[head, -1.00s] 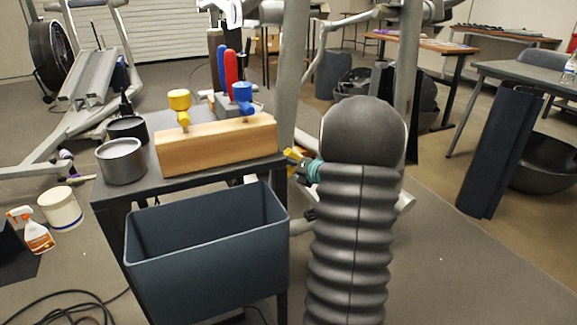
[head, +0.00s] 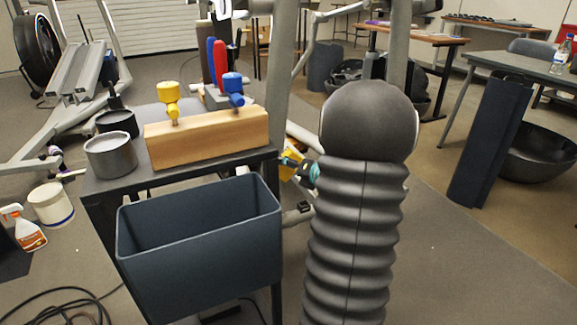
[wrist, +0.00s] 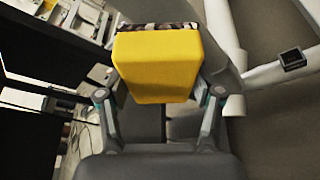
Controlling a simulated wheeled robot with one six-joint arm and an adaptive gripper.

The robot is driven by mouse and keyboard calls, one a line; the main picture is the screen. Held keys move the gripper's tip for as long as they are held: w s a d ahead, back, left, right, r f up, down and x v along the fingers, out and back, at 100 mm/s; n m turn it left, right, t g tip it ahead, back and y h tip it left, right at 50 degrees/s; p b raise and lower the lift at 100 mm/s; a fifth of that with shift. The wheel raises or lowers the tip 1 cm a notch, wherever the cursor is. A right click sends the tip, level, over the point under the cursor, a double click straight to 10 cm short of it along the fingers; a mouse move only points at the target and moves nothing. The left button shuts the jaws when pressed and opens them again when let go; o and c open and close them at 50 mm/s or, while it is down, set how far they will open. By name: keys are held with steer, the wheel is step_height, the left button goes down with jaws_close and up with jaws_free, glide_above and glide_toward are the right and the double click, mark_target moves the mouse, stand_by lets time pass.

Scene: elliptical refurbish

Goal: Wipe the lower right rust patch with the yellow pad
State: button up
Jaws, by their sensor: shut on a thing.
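The yellow pad (wrist: 157,68) is a block held between the two fingers of my gripper (wrist: 160,85) in the wrist view. A dark, mottled light-and-dark strip lies along the pad's far edge; I cannot tell whether it is part of the pad. In the head view the pad (head: 289,163) shows partly, left of my arm and near the grey machine frame (head: 275,95). My gripper (head: 297,166) is mostly hidden behind my arm there. I cannot make out any rust patch, nor whether the pad touches the frame.
A dark cart (head: 110,186) stands at left with a wooden tool block (head: 205,142), a grey can (head: 110,157) and a dark bin (head: 200,245). A grey frame tube (wrist: 270,72) runs right of the gripper in the wrist view.

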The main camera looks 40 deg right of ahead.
steer(key=shift+s, duration=0.1)
steer(key=shift+s+a, duration=0.2)
steer(key=shift+s, duration=0.5)
steer(key=shift+s+a, duration=0.15)
steer(key=shift+s, duration=0.5)
